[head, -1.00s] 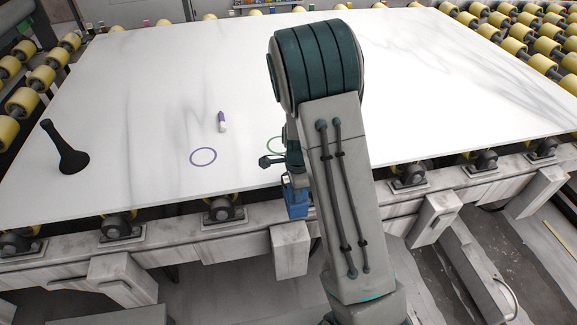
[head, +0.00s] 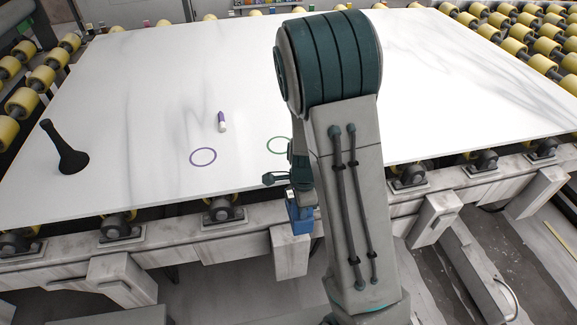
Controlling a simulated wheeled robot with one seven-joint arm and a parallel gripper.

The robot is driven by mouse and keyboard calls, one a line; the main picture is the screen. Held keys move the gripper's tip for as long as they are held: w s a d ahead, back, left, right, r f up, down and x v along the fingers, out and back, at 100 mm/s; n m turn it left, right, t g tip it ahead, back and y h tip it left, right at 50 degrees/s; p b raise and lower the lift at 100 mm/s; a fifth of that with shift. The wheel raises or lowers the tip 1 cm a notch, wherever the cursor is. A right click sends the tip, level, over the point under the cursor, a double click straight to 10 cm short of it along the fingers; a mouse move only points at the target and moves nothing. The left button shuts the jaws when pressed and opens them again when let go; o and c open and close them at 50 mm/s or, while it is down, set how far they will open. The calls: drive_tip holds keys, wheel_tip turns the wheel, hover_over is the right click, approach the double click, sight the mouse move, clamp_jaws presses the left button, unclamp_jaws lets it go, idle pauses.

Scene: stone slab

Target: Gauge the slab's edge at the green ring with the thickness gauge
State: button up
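The white slab (head: 120,110) lies flat on the rollers. The green ring (head: 272,150) is drawn near its front edge, partly hidden by my arm. My gripper (head: 300,197) is at the front edge, just below the ring in the picture, largely hidden by the arm. The blue thickness gauge (head: 301,222) hangs at its end and moves with it, so the gripper appears shut on it. The gauge shows in front of the slab's edge and looks clear of it, though its jaw is hidden.
A purple ring (head: 203,157) and a purple-and-white marker (head: 222,122) are on the slab left of the green ring. A black, flared object (head: 68,155) stands near the left edge. Yellow rollers (head: 540,62) and a grey frame (head: 270,240) surround the slab.

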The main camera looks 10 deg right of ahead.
drive_tip(key=shift+s+r, duration=0.1)
drive_tip(key=shift+s, duration=0.4)
wheel_tip(320, 180, up, 10)
drive_tip(key=p, duration=0.9)
